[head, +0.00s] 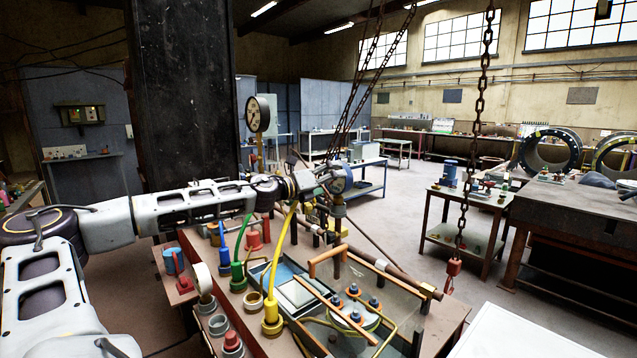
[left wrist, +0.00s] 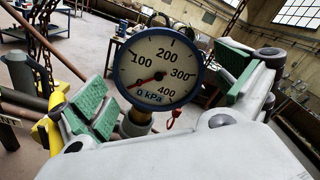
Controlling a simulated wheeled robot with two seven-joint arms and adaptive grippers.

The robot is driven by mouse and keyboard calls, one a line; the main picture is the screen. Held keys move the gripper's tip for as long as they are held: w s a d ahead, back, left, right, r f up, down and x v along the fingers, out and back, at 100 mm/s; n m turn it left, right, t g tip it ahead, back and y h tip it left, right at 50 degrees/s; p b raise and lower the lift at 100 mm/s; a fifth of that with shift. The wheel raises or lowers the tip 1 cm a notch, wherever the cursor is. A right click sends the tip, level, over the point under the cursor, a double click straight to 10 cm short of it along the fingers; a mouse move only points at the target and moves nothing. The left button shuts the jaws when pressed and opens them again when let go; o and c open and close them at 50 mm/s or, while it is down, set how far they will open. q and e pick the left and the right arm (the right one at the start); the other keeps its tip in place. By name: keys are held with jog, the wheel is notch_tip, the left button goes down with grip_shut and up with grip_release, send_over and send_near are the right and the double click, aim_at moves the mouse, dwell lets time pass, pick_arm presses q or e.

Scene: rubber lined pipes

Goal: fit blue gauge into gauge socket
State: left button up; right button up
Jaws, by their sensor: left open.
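The blue gauge (left wrist: 160,67) has a blue rim, a white dial marked in kPa and a red needle. A brass stem (left wrist: 135,123) shows below it. In the head view the gauge (head: 341,179) stands roughly upright above a grey fitting (head: 338,211) by the pipework. I cannot tell whether that fitting is the gauge socket or how the stem meets it. My left gripper (head: 322,184) is at the gauge. In the left wrist view its green-padded fingers (left wrist: 166,95) are spread apart on either side of the dial, with gaps. My right gripper is out of view.
A bench below the arm carries colored plugs, including a yellow one (head: 271,314) with a cable, a green one (head: 238,276) and a red one (head: 232,342). A larger gauge (head: 258,114) stands behind. Chains hang nearby, one with a red hook block (head: 454,267). A brown pipe (head: 400,279) runs right.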

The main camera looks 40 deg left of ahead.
pick_arm(q)
jog(key=shift+s, duration=0.25)
jog(key=shift+s, duration=0.35)
jog(key=shift+s+a, duration=0.1)
jog(key=shift+s+a, duration=0.1)
jog(key=shift+s, duration=1.15)
jog(key=shift+s, duration=0.1)
jog(key=shift+r, duration=0.15)
dwell(0.5)
jog(key=shift+r+p, duration=0.85)
jog(key=shift+p, duration=0.15)
